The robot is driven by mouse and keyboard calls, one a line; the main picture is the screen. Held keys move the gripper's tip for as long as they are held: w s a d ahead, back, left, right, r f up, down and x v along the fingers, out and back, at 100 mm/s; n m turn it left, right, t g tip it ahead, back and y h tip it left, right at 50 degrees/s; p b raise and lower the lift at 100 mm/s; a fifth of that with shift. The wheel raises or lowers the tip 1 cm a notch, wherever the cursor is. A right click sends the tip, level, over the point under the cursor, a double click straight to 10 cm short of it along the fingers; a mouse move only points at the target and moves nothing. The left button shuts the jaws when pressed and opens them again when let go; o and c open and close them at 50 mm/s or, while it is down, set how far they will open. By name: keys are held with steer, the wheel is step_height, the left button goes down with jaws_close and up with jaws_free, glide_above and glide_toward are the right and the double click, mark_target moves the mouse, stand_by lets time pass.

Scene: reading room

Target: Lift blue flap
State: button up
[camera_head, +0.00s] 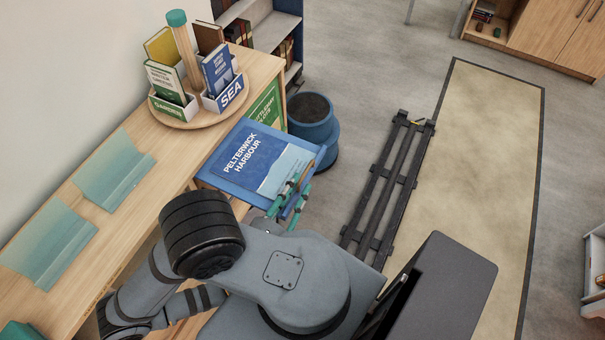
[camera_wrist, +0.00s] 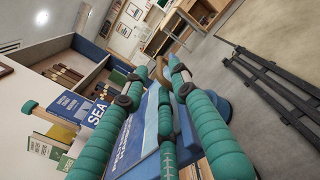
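The blue flap (camera_head: 232,181) is a board with a "PELTERWICK HARBOUR" panel, lying roughly flat and jutting from the end of the wooden counter. It also shows behind the fingers in the wrist view (camera_wrist: 143,135). A brown loop (camera_wrist: 160,70) stands at its far edge, between the fingertips in that view. My gripper (camera_head: 304,180) has green fingers at the flap's right edge, and its fingertips (camera_wrist: 159,70) are apart on either side of the loop. I cannot tell whether they touch it.
The wooden counter (camera_head: 190,150) carries a round book stand (camera_head: 190,113) and two teal boards. A blue bin (camera_head: 314,125) stands on the floor just beyond the flap. A dark slatted rack (camera_head: 385,190) lies to the right, beside a beige rug (camera_head: 490,170).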

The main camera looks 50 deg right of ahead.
steer(key=shift+w+d, duration=0.15)
steer(key=shift+d, duration=0.8)
steer(key=shift+w+d, duration=0.15)
steer(key=shift+d, duration=0.75)
steer(key=shift+c, duration=1.1)
steer(key=c, duration=0.4)
jaws_close()
